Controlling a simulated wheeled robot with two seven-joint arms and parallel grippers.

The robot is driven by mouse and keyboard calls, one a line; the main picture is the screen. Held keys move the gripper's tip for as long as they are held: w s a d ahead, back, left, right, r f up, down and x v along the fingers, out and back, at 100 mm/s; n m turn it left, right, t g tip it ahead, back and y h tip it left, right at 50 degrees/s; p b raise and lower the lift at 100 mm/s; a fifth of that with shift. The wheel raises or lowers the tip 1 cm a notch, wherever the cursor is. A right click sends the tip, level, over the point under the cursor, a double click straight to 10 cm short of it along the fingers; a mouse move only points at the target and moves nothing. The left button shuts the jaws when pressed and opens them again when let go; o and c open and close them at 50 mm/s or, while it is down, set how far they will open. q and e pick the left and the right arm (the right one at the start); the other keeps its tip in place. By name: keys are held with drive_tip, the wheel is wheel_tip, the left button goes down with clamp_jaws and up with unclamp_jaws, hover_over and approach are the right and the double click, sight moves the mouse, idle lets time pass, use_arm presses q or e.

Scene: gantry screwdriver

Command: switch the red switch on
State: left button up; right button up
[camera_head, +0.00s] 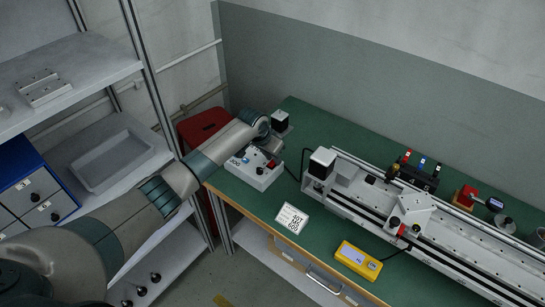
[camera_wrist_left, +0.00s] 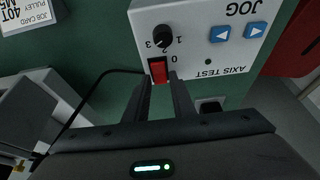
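The red switch (camera_wrist_left: 158,70) is on a white control box (camera_wrist_left: 200,32), which appears upside down in the left wrist view. It sits at the box edge nearest my gripper, beside a black knob (camera_wrist_left: 162,36). I cannot tell whether the switch is on or off. My left gripper (camera_wrist_left: 162,80) has its two fingers a small gap apart, with the tips close to the switch; contact cannot be made out. In the head view the box (camera_head: 246,171) stands at the left end of the green table, and my left arm reaches over it. My right gripper is not in view.
The green table (camera_head: 290,240) also bears a long white gantry rail (camera_head: 465,260), a white card (camera_head: 291,218) and a yellow device (camera_head: 358,260). Blue arrow buttons (camera_wrist_left: 220,34) are beside the knob. A red bin (camera_head: 203,124) and grey shelves (camera_head: 75,58) are at the left.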

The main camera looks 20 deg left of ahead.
use_arm(q)
clamp_jaws()
drive_tip(key=shift+w+r+g, duration=0.1)
drive_tip(key=shift+w+g, duration=0.05)
drive_tip(key=shift+g, duration=0.15)
drive_tip(key=shift+d, duration=0.1)
drive_tip(key=shift+w+g+y, duration=0.15)
drive_tip(key=shift+g+y, duration=0.15)
drive_tip(key=shift+g, duration=0.1)
drive_tip(key=shift+w+f+g+y+b, duration=0.2)
drive_tip(key=shift+w+g+y+b, duration=0.1)
drive_tip(key=shift+g+b, duration=0.55)
drive_tip(key=shift+d+r+g+b, duration=0.1)
drive_tip(key=shift+g+b, duration=0.15)
drive_tip(key=shift+b, duration=0.05)
